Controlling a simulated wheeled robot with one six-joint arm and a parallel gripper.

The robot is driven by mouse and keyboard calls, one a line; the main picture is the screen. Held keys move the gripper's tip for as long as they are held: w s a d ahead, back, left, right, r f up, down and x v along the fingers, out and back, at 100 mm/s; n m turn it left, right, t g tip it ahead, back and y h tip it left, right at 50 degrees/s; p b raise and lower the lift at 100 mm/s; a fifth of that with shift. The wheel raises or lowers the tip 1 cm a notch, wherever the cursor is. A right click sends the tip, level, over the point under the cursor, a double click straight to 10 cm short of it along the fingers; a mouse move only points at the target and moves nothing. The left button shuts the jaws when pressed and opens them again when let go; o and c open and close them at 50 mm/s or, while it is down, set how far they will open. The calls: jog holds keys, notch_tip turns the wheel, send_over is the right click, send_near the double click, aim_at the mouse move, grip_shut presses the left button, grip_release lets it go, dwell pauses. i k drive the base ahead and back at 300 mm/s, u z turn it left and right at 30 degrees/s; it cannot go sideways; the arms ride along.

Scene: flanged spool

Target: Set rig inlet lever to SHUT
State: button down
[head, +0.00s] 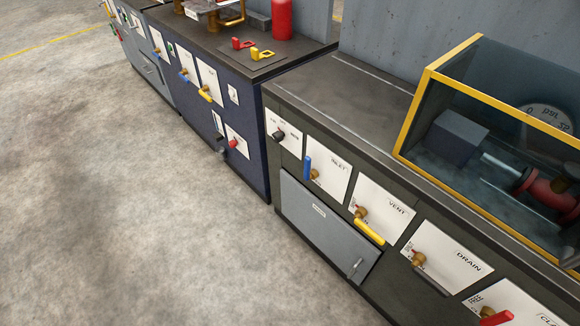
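The rig inlet lever (307,168) has a blue handle and sits on a white plate (330,172) marked INLET, on the front of the dark bench at the right. The handle stands roughly upright, at the left of its brass valve body (315,175). The small position markings on the plate are too small to read, so I cannot tell which setting it points to. My gripper is not in view.
Right of it are a yellow lever (370,232) on the VENT plate, the DRAIN plate (446,258) and a red handle (497,318). A black knob (279,135) is left. A yellow-framed glass case (500,130) stands on top. Floor (140,200) in front is clear.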

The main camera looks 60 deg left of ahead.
aim_at(309, 175)
jog(key=u, duration=1.95)
jog(key=k, duration=0.65)
jog(key=u, duration=0.45)
jog(key=i, duration=1.65)
jog(key=z, duration=0.75)
